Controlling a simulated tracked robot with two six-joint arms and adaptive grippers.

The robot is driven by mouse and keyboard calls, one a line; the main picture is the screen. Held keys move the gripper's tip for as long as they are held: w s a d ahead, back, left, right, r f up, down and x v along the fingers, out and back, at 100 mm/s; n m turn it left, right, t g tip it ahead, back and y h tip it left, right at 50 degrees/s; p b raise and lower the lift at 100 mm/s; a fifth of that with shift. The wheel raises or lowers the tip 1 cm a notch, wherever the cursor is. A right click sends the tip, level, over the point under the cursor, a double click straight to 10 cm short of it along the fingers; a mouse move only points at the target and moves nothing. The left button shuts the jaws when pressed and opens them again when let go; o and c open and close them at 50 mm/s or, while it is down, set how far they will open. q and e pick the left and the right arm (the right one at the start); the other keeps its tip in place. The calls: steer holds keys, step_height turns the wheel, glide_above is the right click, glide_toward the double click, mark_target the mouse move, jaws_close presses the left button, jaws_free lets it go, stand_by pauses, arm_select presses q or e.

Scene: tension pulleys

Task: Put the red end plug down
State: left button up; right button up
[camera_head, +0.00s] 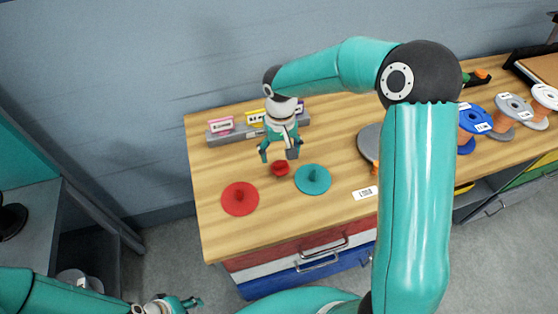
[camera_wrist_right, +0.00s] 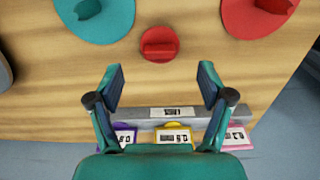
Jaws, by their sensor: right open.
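The small red end plug (camera_head: 280,169) rests on the wooden tabletop, between a large red disc and a teal disc. In the right wrist view the plug (camera_wrist_right: 159,45) shows its raised grip bar and lies just beyond the fingertips, centred between them. My right gripper (camera_head: 279,154) is open and empty, pointing down near the plug and apart from it; its spread fingers also show in the wrist view (camera_wrist_right: 160,73). My left gripper (camera_head: 188,303) is low at the bottom edge of the head view, away from the table; its fingers are too small to read.
The red disc (camera_head: 240,199) and teal disc (camera_head: 313,179) with knobs flank the plug closely. A grey rack (camera_head: 231,134) with coloured label cards stands behind. Several spools, one blue (camera_head: 474,122), stand to the right. The table's front left is clear.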

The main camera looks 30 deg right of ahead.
steer(key=shift+o, duration=0.3)
step_height(320, 180, up, 6)
steer(key=shift+r, duration=0.25)
steer(key=t+b, duration=0.1)
steer(key=t, duration=0.1)
glide_toward(280, 162)
steer(key=f, duration=0.4)
steer(key=shift+w+a+f, duration=0.15)
steer(key=shift+w+f, duration=0.05)
steer(key=shift+f, duration=0.1)
steer(key=shift+w+f, duration=0.2)
steer(key=shift+f, duration=0.75)
steer(key=shift+w+f, duration=0.2)
steer(key=shift+f, duration=0.75)
steer(key=shift+w+f, duration=0.2)
steer(key=shift+f, duration=0.7)
steer(key=shift+c, duration=0.3)
steer(key=c, duration=0.9)
steer(key=shift+r, duration=0.15)
